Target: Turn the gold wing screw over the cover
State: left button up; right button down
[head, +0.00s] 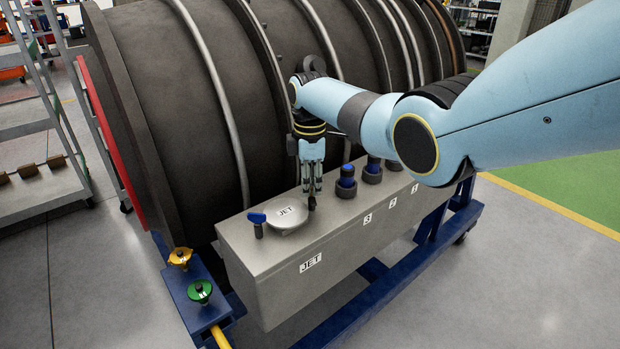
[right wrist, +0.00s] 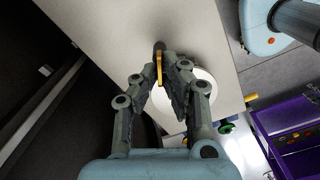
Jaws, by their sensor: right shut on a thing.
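The round pale cover (head: 284,220) marked JET lies on top of the grey metal box, and it also shows in the right wrist view (right wrist: 204,75), partly behind my fingers. My right gripper (head: 311,203) points down at the cover's right edge. In the right wrist view its fingers (right wrist: 165,75) are shut on the gold wing screw (right wrist: 158,66), which stands beside the cover. In the head view the fingers hide the gold screw. A blue wing screw (head: 257,221) stands at the cover's left edge. My left gripper is out of view.
Several dark fittings, one with a blue cap (head: 347,180), stand along the box (head: 262,285) to the right. A yellow knob (head: 180,257) and a green knob (head: 200,291) sit on a blue bracket at the front left. The large dark engine casing (head: 175,110) rises behind.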

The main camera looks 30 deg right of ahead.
aim_at(311, 195)
jog(key=m+p, duration=0.1)
jog(key=m, duration=0.4)
jog(key=shift+w+d+r+m+p, duration=0.1)
jog(key=shift+m+p, duration=0.2)
jog(key=m, duration=0.3)
jog(key=shift+d+p, duration=0.1)
jog(key=shift+p, duration=0.2)
jog(key=shift+w+m, duration=0.1)
jog(key=shift+m, duration=1.6)
jog(key=c, duration=1.5)
grip_release()
notch_tip(311, 195, up, 12)
